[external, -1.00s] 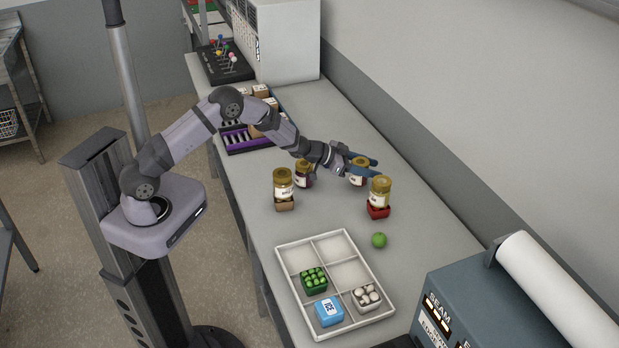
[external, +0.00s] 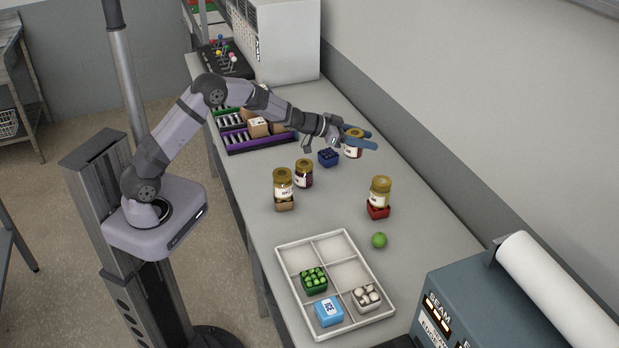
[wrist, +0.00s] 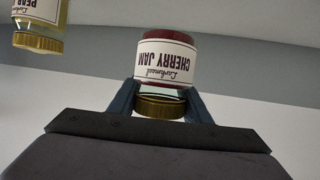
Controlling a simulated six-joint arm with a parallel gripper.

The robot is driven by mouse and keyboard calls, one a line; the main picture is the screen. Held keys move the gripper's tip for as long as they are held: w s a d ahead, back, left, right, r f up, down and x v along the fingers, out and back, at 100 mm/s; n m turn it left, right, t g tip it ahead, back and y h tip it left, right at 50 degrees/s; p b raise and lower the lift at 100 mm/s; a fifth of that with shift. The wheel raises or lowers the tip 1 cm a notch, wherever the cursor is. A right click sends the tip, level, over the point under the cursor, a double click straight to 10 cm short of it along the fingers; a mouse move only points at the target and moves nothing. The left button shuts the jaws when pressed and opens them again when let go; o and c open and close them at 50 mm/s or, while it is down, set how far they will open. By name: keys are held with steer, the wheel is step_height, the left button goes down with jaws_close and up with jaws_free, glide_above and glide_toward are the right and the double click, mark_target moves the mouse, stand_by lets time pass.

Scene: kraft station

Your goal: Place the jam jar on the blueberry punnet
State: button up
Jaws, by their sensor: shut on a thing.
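My gripper (external: 368,140) is shut on a jam jar (external: 352,151) with a gold lid, held upright in the external view. In the wrist view the held jar (wrist: 165,62) reads "Cherry Jam" and shows upside down, its lid end between my fingers. The blueberry punnet (external: 328,158), small and dark blue, stands on the bench just left of and below the held jar in the external view. The jar appears apart from the punnet and off the bench, though the exact height is hard to tell.
One gold-lidded jar (external: 283,182) stands on a brown punnet, another (external: 304,173) beside it, and a third (external: 380,190) on a red punnet. A green ball (external: 379,240) and a white divided tray (external: 280,262) lie nearer. Purple racks (external: 235,150) stand behind.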

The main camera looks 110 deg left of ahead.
steer(key=s+a+r+n+g+y, duration=0.15)
steer(key=s+a+r, duration=0.35)
steer(key=s+a, duration=0.5)
steer(key=d+f+m+t, duration=0.1)
steer(key=d+f, duration=0.3)
steer(key=f, duration=0.6)
steer(key=shift+s+h+b, duration=0.3)
steer(key=shift+s+h, duration=0.05)
steer(key=shift+s, duration=0.1)
steer(key=shift+d+f, duration=0.1)
steer(key=shift+d, duration=0.05)
steer(key=shift+f, duration=0.1)
steer(key=o, duration=1.3)
steer(key=shift+f, duration=0.1)
steer(key=shift+o, duration=0.2)
